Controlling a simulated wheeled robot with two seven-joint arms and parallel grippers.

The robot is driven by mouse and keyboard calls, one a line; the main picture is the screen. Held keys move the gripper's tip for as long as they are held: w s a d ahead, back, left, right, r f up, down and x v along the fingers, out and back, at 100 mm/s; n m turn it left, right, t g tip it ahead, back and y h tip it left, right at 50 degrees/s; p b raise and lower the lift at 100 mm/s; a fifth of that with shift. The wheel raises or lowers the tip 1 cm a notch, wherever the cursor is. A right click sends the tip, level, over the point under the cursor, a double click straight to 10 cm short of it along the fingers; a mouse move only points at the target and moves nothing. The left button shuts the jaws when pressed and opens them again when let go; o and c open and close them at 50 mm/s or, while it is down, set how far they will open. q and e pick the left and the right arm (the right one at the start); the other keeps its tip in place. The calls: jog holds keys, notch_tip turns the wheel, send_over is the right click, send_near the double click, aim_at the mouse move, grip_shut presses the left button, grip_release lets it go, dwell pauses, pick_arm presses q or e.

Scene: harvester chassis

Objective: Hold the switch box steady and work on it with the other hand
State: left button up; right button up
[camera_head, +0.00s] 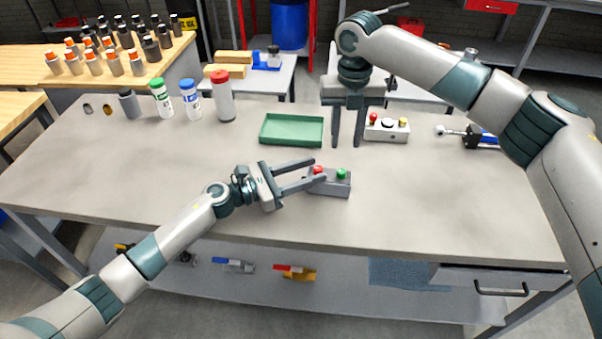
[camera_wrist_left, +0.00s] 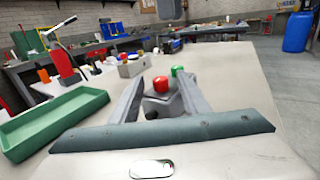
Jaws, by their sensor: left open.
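A small grey switch box (camera_head: 330,188) with a red and a green button on top sits on the table in front of the green tray. My left gripper (camera_head: 318,170) is open at its left end, with the red button between the fingertips in the head view. In the left wrist view the box (camera_wrist_left: 168,104) shows between the open fingers (camera_wrist_left: 161,79); contact cannot be told. My right gripper (camera_head: 347,146) points down, fingers apart and empty, behind the grey box. A lighter control box (camera_head: 387,134) with red, black and yellow knobs stands just right of it.
A green tray (camera_head: 291,144) lies left of my right gripper. Several bottles (camera_head: 192,104) stand at the table's back left. A tool with a blue handle (camera_head: 482,137) lies at the right, near my right arm. The table's front left and front right are clear.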

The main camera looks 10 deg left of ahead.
pick_arm(q)
grip_shut()
dwell(1.3)
